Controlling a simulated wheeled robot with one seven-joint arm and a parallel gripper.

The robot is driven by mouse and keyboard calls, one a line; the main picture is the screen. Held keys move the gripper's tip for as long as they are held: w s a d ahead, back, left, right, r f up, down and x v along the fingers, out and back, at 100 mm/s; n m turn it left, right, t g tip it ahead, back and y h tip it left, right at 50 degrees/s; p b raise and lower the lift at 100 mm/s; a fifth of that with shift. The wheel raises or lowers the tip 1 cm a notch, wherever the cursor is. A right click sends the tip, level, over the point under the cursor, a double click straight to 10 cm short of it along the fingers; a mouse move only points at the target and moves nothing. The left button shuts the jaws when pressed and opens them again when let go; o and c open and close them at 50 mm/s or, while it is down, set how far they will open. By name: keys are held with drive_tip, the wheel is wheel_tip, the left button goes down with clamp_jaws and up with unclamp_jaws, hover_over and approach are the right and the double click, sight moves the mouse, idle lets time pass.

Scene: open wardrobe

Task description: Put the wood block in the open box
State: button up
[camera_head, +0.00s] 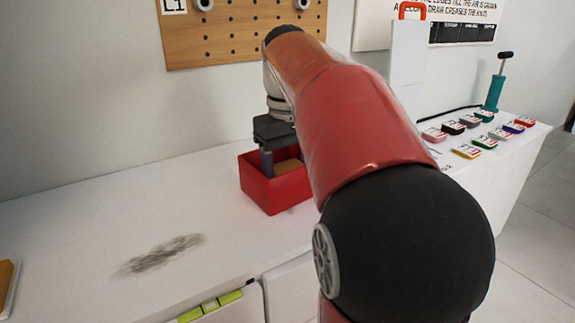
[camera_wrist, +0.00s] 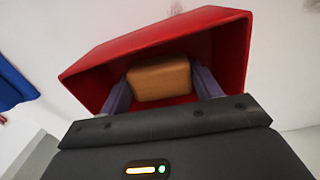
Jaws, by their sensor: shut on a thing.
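The open box (camera_head: 271,193) is red and stands on the white counter, partly hidden behind my arm in the head view. Its red wall (camera_wrist: 130,50) fills much of the wrist view. The wood block (camera_wrist: 159,79) is tan and sits between my two fingers, within the outline of the box. A bit of the block (camera_head: 287,166) also shows inside the box in the head view. My gripper (camera_wrist: 160,88) is shut on the block and points down into the box. Whether the block touches the box floor, I cannot tell.
Several coloured labelled pieces (camera_head: 466,152) and a teal pump (camera_head: 495,92) stand at the right. A pegboard (camera_head: 240,35) hangs behind.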

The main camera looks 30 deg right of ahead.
sight(288, 167)
drive_tip(key=shift+f+b, duration=0.45)
drive_tip(key=shift+f, duration=0.15)
drive_tip(key=o, duration=1.1)
wheel_tip(288, 167, up, 8)
drive_tip(key=shift+f+p, duration=0.1)
drive_tip(key=shift+p, duration=0.9)
drive_tip(key=shift+s, duration=0.1)
